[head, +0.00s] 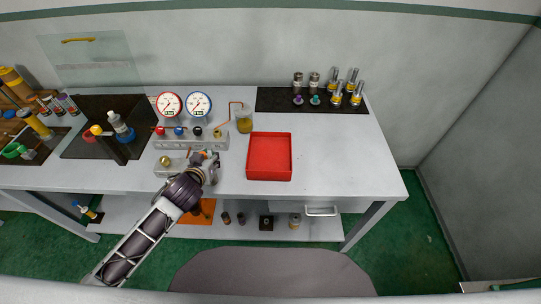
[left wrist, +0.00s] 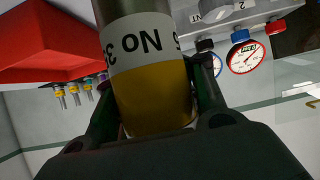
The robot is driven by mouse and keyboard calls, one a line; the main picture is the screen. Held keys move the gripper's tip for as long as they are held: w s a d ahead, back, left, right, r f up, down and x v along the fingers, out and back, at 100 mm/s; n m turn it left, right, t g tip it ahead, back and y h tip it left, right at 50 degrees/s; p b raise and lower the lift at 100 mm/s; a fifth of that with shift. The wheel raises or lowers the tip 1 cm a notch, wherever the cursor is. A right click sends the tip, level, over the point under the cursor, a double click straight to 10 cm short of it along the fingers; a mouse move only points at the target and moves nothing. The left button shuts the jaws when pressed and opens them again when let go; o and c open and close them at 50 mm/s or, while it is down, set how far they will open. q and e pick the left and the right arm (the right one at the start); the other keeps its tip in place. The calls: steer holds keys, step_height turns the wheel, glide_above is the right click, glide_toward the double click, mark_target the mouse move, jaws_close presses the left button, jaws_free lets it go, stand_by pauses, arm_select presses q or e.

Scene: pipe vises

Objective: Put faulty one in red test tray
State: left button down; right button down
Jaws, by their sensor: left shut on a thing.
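My left gripper (head: 213,161) is over the front of the table, left of the red tray (head: 269,177). It is shut on a cylinder (left wrist: 152,62), which has a grey body, a white label reading "No 3" with part cut off, and an amber-yellow band. The held cylinder is close between the fingers in the left wrist view and mostly hidden in the head view. The red tray looks empty and also shows at the upper left of the left wrist view (left wrist: 50,45). My right gripper is not in view.
A grey block with coloured knobs (head: 180,143) and two gauges (head: 198,104) stands behind the gripper, near a jar (head: 244,122). Table right of the tray is clear.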

arm_select(q)
steer(key=shift+w+d+r+m+h+b, duration=0.5)
steer(key=shift+w+d+r, duration=1.55)
steer(key=shift+r, duration=2.5)
steer(key=shift+w+d+r+m+h+b, duration=0.5)
steer(key=shift+w+d+r, duration=1.55)
steer(key=shift+r, duration=2.5)
steer(key=shift+w+d+r+m+h+b, duration=0.5)
steer(key=shift+w+d+r, duration=0.8)
steer(key=shift+w+r, duration=2.35)
steer(key=s+d+f+m+g+h, duration=0.1)
steer(key=d+f, duration=0.3)
steer(key=f, duration=0.4)
steer(key=s+d+f+m+g+h, duration=0.1)
steer(key=d+f+m+h, duration=0.2)
steer(key=f, duration=0.5)
steer(key=shift+s+d+f+b, duration=0.25)
steer(key=shift+d+f+b, duration=0.15)
steer(key=shift+d, duration=0.4)
